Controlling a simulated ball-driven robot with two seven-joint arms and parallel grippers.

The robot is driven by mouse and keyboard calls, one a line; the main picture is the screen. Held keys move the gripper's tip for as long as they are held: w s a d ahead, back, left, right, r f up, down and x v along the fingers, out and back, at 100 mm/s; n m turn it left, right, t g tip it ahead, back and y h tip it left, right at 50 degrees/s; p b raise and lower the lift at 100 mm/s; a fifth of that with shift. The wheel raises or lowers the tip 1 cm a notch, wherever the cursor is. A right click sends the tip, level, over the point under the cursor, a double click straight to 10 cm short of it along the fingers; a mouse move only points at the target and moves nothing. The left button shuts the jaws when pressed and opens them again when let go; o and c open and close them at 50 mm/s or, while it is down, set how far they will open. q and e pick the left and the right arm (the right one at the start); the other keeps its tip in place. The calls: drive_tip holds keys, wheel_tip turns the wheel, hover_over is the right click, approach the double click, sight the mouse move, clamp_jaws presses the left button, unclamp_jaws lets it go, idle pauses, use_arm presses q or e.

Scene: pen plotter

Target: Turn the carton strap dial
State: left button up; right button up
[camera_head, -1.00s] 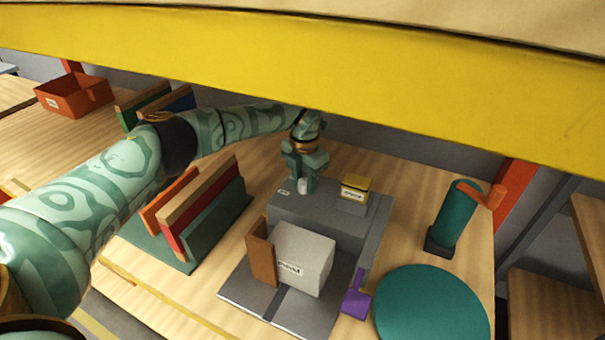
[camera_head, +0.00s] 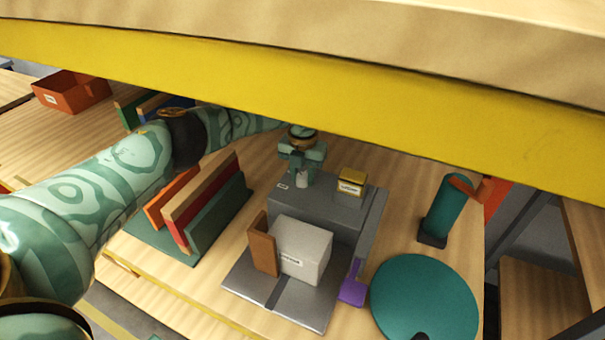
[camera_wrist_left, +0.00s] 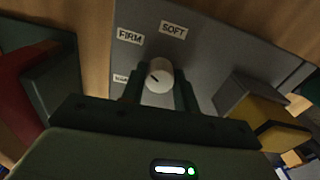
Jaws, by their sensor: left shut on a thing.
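The strap dial (camera_wrist_left: 158,76) is a small white round knob on the grey machine (camera_head: 335,213). It also shows as a pale spot in the head view (camera_head: 302,181). My left gripper (camera_wrist_left: 158,92) is shut on the dial from above, one finger on each side. In the head view the left gripper (camera_head: 301,164) stands at the machine's back left corner. In the left wrist view a dark mark on the knob lies on its left side. Labels read FIRM (camera_wrist_left: 130,36) and SOFT (camera_wrist_left: 173,30); a third, at left, is partly hidden. My right gripper is not in view.
A white carton (camera_head: 302,250) sits on the machine's front bed beside a brown plate (camera_head: 262,246). A yellow block (camera_head: 351,183) stands right of the dial. A panel rack (camera_head: 220,213) is at left, a teal disc (camera_head: 425,298) at right. A yellow beam (camera_head: 300,92) crosses above.

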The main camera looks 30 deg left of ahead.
sight(303, 176)
use_arm(q)
drive_tip(key=shift+w+r, duration=0.1)
drive_tip(key=o, duration=1)
drive_tip(key=shift+c, duration=0.2)
wheel_tip(303, 176, up, 12)
drive_tip(key=p, duration=0.2)
drive_tip(key=shift+p, duration=0.4)
